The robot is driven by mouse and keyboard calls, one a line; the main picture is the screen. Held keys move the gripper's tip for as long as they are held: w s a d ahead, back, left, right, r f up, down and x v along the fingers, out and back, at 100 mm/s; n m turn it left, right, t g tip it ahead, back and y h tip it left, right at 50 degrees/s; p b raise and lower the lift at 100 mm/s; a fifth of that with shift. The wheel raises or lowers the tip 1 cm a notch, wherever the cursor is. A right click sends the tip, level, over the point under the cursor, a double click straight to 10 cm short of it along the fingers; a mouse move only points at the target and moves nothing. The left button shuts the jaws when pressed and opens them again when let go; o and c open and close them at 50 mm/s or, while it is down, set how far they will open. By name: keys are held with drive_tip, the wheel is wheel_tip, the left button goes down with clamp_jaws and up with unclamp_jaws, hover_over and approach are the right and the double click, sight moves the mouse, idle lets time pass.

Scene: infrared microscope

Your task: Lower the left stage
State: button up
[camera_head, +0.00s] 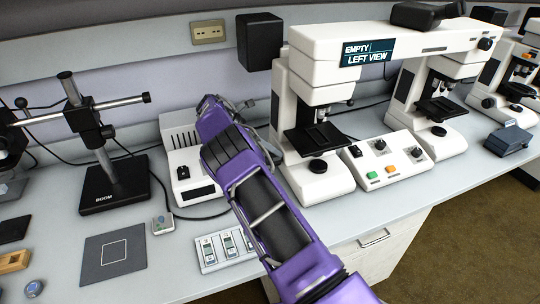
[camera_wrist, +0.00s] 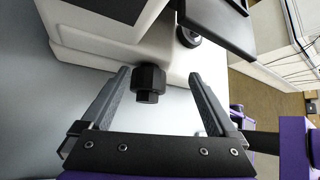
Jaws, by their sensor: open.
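The left stage (camera_head: 313,138) is a black plate on the white left microscope (camera_head: 292,95), under its objective. A black plate that appears to be this stage (camera_wrist: 222,28) shows at the top of the wrist view. A black stepped knob (camera_wrist: 148,77) sticks out of the microscope's white side in the wrist view. My gripper (camera_wrist: 158,73) is open, with one finger on each side of this knob and a visible gap to both. In the head view my purple arm hides the knob and most of the gripper. Another black round part (camera_wrist: 187,38) sits beyond the knob.
A control box (camera_head: 384,158) with green and orange buttons stands right of the left microscope, before the right microscope (camera_head: 430,95). A white box (camera_head: 185,165) and a panel of small switches (camera_head: 228,248) lie close to my arm. A boom stand (camera_head: 115,185) is at left.

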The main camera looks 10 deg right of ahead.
sight(270, 153)
wheel_tip(270, 153, up, 7)
drive_tip(key=shift+f, duration=0.15)
